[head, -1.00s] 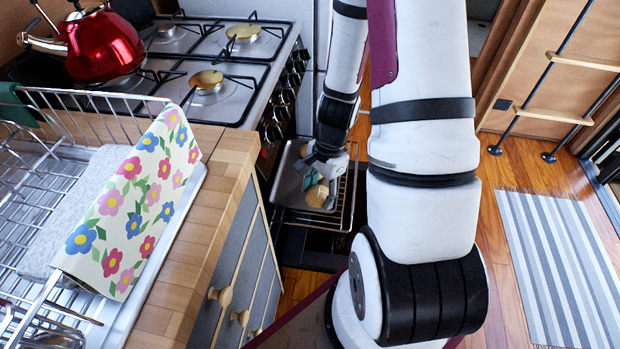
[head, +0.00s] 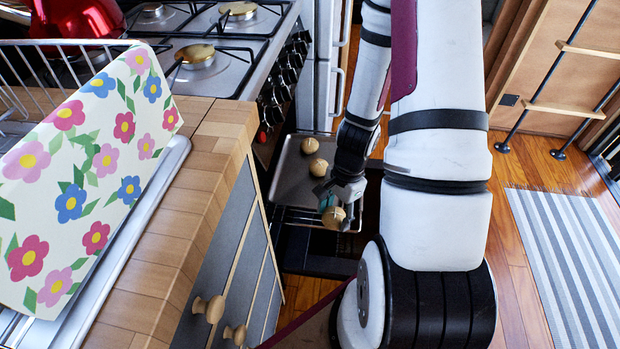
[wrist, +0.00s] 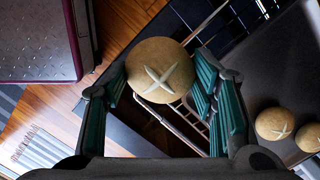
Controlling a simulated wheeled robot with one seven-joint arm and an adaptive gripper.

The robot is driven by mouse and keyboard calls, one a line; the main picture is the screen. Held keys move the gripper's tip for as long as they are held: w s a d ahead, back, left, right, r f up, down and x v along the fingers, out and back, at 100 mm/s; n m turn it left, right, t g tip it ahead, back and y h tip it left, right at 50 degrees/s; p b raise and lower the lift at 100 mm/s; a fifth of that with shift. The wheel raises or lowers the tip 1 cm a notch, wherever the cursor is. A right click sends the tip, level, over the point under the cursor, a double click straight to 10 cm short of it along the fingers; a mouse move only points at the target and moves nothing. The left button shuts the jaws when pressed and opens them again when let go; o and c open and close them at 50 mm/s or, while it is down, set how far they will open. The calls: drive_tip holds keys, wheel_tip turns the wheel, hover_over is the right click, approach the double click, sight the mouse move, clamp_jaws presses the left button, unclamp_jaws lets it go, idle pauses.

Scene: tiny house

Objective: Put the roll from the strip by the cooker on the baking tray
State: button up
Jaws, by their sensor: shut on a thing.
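My gripper (head: 338,206) is shut on a round brown roll (head: 333,217). In the wrist view the held roll (wrist: 160,70) has a pale cross on top and sits between the green-padded fingers. The grey baking tray (head: 290,185) lies on a rack at the open oven of the cooker. Two other rolls lie on the tray, one (head: 309,145) farther back and one (head: 318,167) nearer. The held roll is by the tray's near right corner, beside the tray in the wrist view. The wooden strip (head: 215,135) by the cooker shows no roll.
The cooker (head: 225,60) stands behind the strip, with a red kettle (head: 75,18) on it. A flowered cloth (head: 95,185) hangs on the dish rack at left. Drawers with wooden knobs (head: 208,308) face the floor. Open wooden floor and a striped rug (head: 570,250) lie at right.

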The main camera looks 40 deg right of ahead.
drive_tip(key=b, duration=0.2)
hover_over(306, 194)
drive_tip(key=shift+w+d+f, duration=0.1)
drive_tip(key=shift+d+f, duration=0.15)
drive_tip(key=shift+f, duration=0.45)
wheel_tip(306, 194, down, 4)
drive_tip(key=shift+r+b, duration=0.2)
drive_tip(key=shift+b, duration=0.6)
drive_tip(key=shift+r, duration=0.1)
drive_tip(key=o, duration=0.8)
drive_tip(key=shift+c, duration=0.2)
drive_tip(key=o, duration=0.4)
drive_tip(key=shift+c, duration=0.2)
wheel_tip(306, 194, up, 12)
drive_tip(key=d+p, duration=0.2)
drive_tip(key=p, duration=0.2)
drive_tip(key=shift+p, duration=0.4)
